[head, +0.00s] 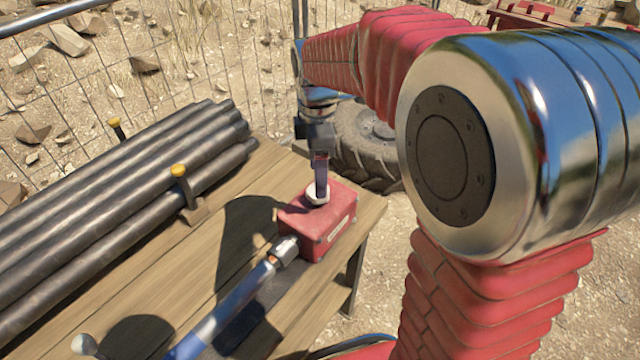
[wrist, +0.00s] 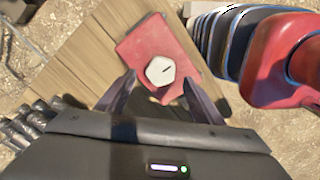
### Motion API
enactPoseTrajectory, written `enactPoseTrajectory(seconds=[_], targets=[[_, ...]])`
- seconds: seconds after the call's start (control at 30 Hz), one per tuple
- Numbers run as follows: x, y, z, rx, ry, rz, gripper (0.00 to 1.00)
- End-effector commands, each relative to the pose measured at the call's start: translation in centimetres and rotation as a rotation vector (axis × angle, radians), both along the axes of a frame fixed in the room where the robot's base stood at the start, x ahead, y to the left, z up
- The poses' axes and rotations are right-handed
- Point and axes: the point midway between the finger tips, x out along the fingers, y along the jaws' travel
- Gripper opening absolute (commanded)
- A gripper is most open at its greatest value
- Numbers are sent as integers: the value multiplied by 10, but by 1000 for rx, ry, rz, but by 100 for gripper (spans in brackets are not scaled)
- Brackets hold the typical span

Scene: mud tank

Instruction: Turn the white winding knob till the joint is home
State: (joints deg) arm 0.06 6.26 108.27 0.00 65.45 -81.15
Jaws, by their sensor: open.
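The white winding knob (head: 317,195) sits on top of a red box (head: 325,235) near the table's right end. In the wrist view the knob (wrist: 160,71) looks many-sided, with a short dark line on its face pointing up and right. The red box (wrist: 140,42) lies beneath it. My gripper (head: 320,183) points down over the knob. In the wrist view my gripper (wrist: 159,81) is open, with one fingertip on each side near the knob's lower edge. I cannot tell whether they touch it.
The wooden table (head: 190,265) carries several dark pipes (head: 110,200) on the left, held by yellow-topped posts (head: 180,172). A wire fence (head: 150,60) stands behind. Bare wood lies between pipes and box.

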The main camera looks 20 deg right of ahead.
Motion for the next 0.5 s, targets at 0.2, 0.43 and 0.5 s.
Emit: enactPoseTrajectory(seconds=[0.2,0.43,0.5], targets=[[-1,0,-32,0,3,0,61],[0,0,-45,0,0,0,61],[0,0,-45,0,0,-1,61]])
